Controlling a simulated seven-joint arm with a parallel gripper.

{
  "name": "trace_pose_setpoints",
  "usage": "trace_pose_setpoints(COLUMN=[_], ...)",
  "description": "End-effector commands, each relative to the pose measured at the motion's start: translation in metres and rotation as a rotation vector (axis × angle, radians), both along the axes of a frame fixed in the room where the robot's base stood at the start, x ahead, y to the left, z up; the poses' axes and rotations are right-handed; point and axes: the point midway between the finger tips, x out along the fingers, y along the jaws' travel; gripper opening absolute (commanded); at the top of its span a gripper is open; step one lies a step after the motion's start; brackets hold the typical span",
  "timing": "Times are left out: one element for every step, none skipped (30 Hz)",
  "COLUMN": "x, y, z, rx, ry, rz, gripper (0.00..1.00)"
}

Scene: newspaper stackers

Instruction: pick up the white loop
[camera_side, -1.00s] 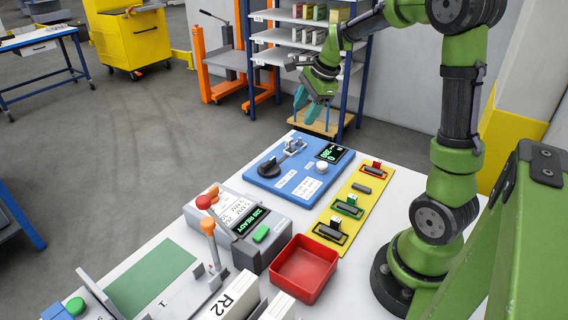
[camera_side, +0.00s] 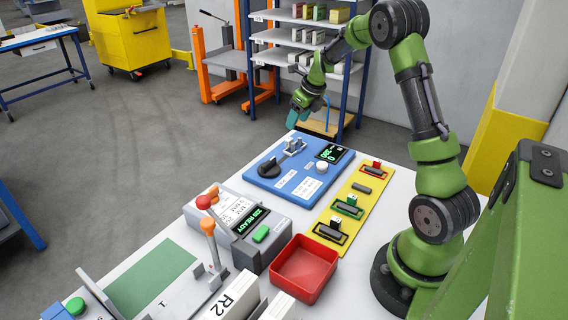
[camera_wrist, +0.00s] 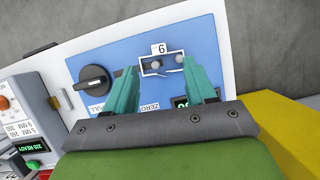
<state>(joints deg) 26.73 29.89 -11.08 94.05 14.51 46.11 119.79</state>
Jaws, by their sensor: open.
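The white loop (camera_wrist: 144,74) shows in the wrist view as a thin band around two grey pegs on a blue panel, with a white tag marked 6 (camera_wrist: 159,48) at its far side. In the side view the peg fixture (camera_side: 293,146) is at the blue panel's far end, and the loop is too small to make out clearly. My gripper (camera_wrist: 162,66) has teal fingers, open and empty. In the wrist view the fingers appear on either side of the loop. In the side view my gripper (camera_side: 298,113) is above and beyond the panel's far edge, apart from the fixture.
The blue panel (camera_side: 270,179) also carries a black knob (camera_wrist: 93,80), a white knob (camera_side: 322,166) and a display (camera_side: 330,153). A yellow strip with slots (camera_side: 355,205), a red tray (camera_side: 304,270) and a grey "READY" box (camera_side: 247,253) stand nearby. A shelf rack (camera_side: 308,45) is behind.

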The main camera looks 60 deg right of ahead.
Motion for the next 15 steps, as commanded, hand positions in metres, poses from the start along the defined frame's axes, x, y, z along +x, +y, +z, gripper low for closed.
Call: trace_pose_setpoints(x=[0.003,0.005,0.007,0.008,0.009,0.010,0.011,0.011,0.012,0.013,0.014,0.016,0.017,0.019,0.022], y=[-0.001,-0.001,-0.001,-0.001,-0.001,-0.001,-0.001,-0.001,-0.001,-0.001,-0.001,0.000,0.000,0.000,0.000], z=[-0.009,-0.013,-0.018,-0.021,-0.023,-0.025,-0.026,-0.027,-0.030,-0.033,-0.036,-0.041,-0.046,-0.051,-0.057], rx=[0.002,0.001,0.002,0.002,0.001,0.000,0.000,0.000,0.001,0.001,0.001,0.001,0.002,0.001,0.003], ry=[0.003,0.002,0.002,0.002,0.001,0.000,0.000,0.000,0.001,0.001,0.001,0.001,0.002,0.002,0.002], rz=[-0.001,-0.002,-0.001,-0.001,-0.001,-0.001,-0.001,-0.001,-0.001,-0.001,-0.001,-0.001,0.000,-0.001,-0.001], gripper=[0.55,0.55,0.55,0.55,0.55,0.55,0.55,0.55,0.55,0.55,0.55,0.55,0.55,0.55,0.55])
